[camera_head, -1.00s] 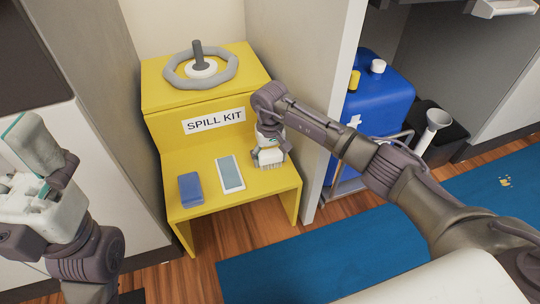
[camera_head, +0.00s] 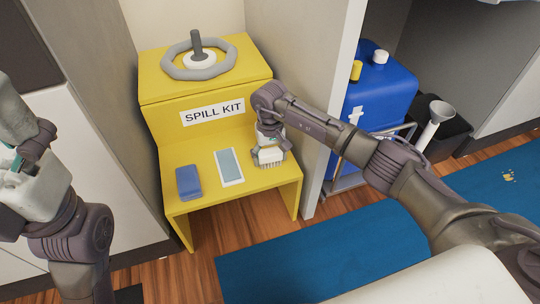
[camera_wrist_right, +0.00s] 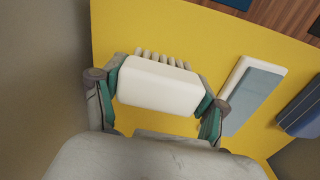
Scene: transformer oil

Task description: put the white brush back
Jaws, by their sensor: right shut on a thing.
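The white brush (camera_head: 269,157) is at the right end of the yellow spill kit shelf (camera_head: 240,196). It also shows in the right wrist view (camera_wrist_right: 157,83), with its bristles along the far side. My right gripper (camera_head: 270,142) is shut on the brush, with a teal-padded finger at each end of it. The brush is on or just above the shelf; I cannot tell if it touches. My left gripper (camera_head: 20,150) is at the left edge of the head view, away from the shelf, and its fingertips are not clear.
A white and grey-blue flat item (camera_head: 229,167) and a blue block (camera_head: 189,182) lie left of the brush. A grey handwheel (camera_head: 199,59) sits on the upper step. A grey wall panel stands close on the right, with a blue container (camera_head: 378,100) beyond it.

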